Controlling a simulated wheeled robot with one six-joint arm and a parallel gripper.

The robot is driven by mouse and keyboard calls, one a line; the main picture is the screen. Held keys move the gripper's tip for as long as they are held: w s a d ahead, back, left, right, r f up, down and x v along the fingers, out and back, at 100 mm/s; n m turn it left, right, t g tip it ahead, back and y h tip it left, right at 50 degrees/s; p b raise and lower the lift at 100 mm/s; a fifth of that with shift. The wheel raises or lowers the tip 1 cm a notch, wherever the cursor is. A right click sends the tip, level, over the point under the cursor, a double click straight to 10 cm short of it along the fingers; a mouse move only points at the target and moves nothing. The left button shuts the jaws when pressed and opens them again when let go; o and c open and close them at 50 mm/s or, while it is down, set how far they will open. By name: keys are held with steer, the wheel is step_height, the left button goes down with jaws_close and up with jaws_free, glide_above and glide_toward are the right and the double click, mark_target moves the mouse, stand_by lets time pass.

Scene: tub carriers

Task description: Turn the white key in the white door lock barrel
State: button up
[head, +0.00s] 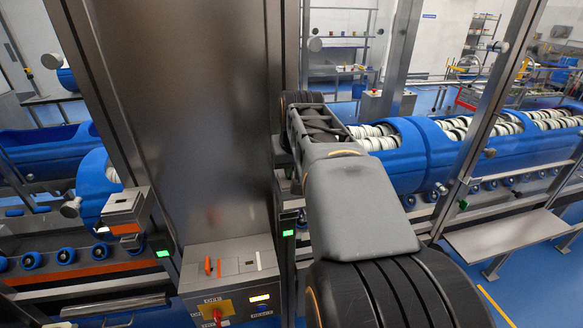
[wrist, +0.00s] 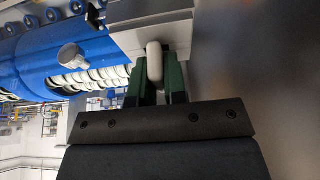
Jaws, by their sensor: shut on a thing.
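In the wrist view, the white key (wrist: 155,62) is a pale rounded grip standing out from a light grey lock housing (wrist: 180,30). My gripper (wrist: 160,82) has its two green-lined fingers on either side of the key and is shut on it. The lock barrel itself is hidden behind the key and fingers, and I cannot tell how far the key is turned. In the head view my arm covers the key, the lock and my gripper.
A steel column (head: 180,110) stands left of my arm. A control box (head: 232,270) with a red switch sits at its foot. Blue tub carriers (head: 400,165) holding white rings run behind the steel frames at right. A steel bench (head: 505,232) stands at the right.

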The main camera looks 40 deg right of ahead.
jaws_close()
steer(key=m+g+h, duration=0.1)
steer(key=m, duration=0.3)
